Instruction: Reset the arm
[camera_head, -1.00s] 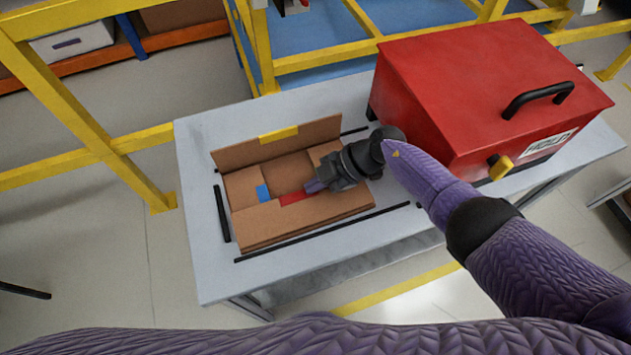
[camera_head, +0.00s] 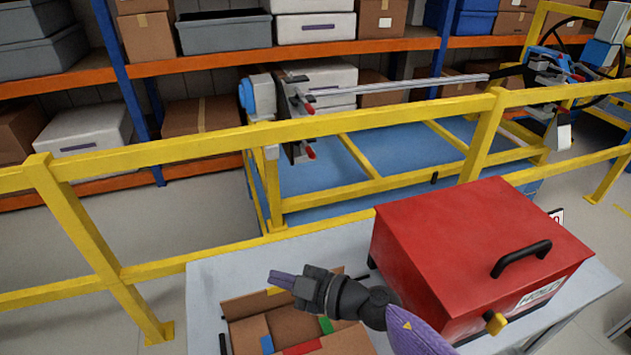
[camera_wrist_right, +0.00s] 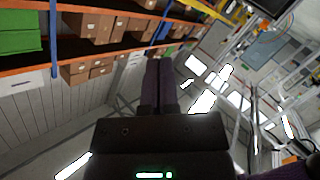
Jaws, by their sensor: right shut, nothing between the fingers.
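My right gripper (camera_head: 282,278) is raised over the cardboard box in the head view, its purple fingers pointing left. It is shut and empty. In the right wrist view its two fingers (camera_wrist_right: 158,85) lie side by side, with shelves and floor beyond them. My right arm comes in from the lower right. My left gripper is not in view.
The open cardboard box (camera_head: 245,308) sits on the grey table (camera_head: 215,275), with blue, red and green pieces inside. A red lidded box (camera_head: 470,250) with a black handle stands to the right. A yellow railing (camera_head: 180,153) runs behind the table, before shelves (camera_head: 390,45).

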